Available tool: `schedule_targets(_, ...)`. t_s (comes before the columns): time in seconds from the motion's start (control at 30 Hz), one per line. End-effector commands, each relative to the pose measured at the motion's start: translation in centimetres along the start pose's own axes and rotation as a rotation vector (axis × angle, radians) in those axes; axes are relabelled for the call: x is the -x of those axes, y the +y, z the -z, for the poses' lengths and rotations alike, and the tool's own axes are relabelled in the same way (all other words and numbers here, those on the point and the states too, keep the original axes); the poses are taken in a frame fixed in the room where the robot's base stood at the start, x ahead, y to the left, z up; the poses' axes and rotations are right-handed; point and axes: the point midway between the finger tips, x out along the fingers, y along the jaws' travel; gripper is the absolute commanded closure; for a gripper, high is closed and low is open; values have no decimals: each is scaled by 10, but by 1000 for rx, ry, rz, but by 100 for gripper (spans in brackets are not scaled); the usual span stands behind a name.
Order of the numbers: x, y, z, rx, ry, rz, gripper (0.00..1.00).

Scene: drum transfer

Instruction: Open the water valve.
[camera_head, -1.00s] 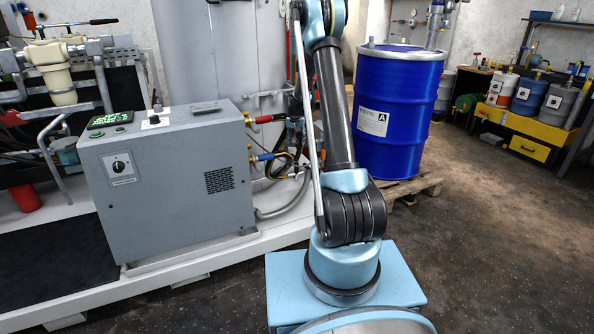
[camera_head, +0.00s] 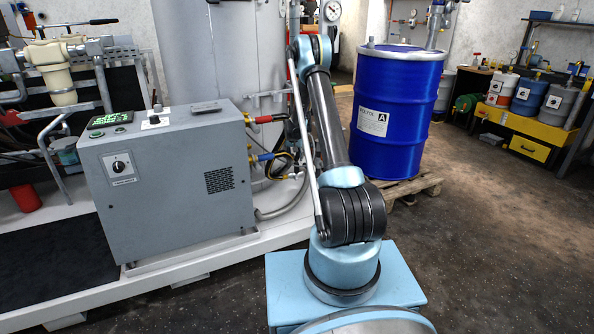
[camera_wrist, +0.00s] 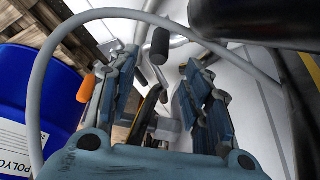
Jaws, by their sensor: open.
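My gripper (camera_wrist: 153,95) is open in the wrist view, with a dark blue finger on each side and nothing held between them. A black-gripped handle (camera_wrist: 158,45) on a bent metal rod shows beyond the fingertips. Between the fingers is a dark lever-like part with some yellow (camera_wrist: 150,103), partly hidden. I cannot tell which of these belongs to the water valve. In the head view, a red-marked fitting (camera_head: 263,119) and a blue-marked fitting (camera_head: 266,157) with hoses stick out from the grey cabinet's right side. My gripper cannot be made out there, behind my arm.
The grey cabinet (camera_head: 170,180) stands left of my arm on a white platform. A blue drum (camera_head: 397,115) stands on a wooden pallet at right; it also shows in the wrist view (camera_wrist: 30,90). An orange-tipped part (camera_wrist: 86,88) lies beside the left finger.

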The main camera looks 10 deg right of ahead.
Motion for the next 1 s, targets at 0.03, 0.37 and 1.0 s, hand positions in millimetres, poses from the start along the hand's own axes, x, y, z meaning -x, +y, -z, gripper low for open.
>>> schedule_targets(0.03, -8, 0, 0, 0, 0, 0, 55)
schedule_targets(0.37, -55, 0, 0, 0, 0, 0, 55)
schedule_targets(1.0, -110, 0, 0, 0, 0, 0, 55)
